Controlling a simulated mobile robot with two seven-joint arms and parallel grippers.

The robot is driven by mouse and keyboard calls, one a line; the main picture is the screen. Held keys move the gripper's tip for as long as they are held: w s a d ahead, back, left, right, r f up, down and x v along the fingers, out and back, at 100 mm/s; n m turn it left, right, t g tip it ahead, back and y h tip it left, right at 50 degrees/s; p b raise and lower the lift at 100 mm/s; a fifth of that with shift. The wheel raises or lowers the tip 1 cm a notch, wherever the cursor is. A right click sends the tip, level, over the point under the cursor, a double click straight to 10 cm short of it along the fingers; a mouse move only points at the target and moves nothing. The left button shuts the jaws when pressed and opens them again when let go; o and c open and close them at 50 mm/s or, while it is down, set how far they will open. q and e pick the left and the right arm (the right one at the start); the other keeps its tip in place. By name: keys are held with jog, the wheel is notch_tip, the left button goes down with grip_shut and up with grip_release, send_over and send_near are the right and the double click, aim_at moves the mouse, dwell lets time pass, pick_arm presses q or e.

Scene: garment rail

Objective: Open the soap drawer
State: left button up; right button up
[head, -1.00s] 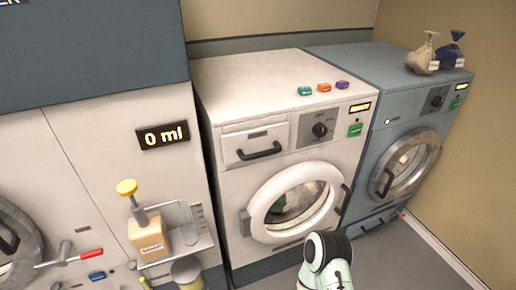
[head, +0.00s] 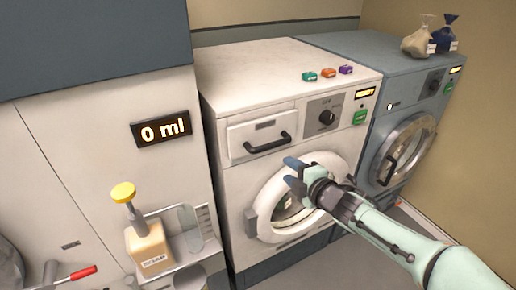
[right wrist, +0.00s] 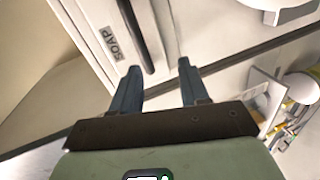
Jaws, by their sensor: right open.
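The soap drawer (head: 240,136) is a white front panel at the upper left of the white washing machine, with a dark bar handle (head: 268,144). It looks shut, flush with the machine. In the right wrist view the drawer front (right wrist: 95,15) carries a SOAP label (right wrist: 110,43) beside its dark handle (right wrist: 137,35). My right gripper (head: 289,172) is open and empty, below and slightly right of the handle, in front of the round door. In the right wrist view its fingertips (right wrist: 158,67) point toward the drawer, apart from the handle. My left gripper is out of view.
The round door (head: 262,222) bulges out below the drawer. A soap pump bottle (head: 150,248) stands on a shelf to the left. Small coloured packs (head: 328,73) lie on the machine's top. A blue-grey machine (head: 345,50) stands to the right.

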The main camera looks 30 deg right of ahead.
aim_at(272, 147)
jog(key=shift+n+t, duration=0.3)
jog(key=shift+n, duration=0.2)
jog(key=r+x, duration=0.1)
jog(key=x, duration=0.3)
jog(key=b+x, duration=0.1)
jog(key=x, duration=0.3)
jog(key=r+x, duration=0.1)
jog(key=x, duration=0.3)
jog(key=shift+w+d+r, duration=0.25)
jog(key=shift+d+r, duration=0.05)
jog(key=shift+d, duration=0.1)
grip_shut()
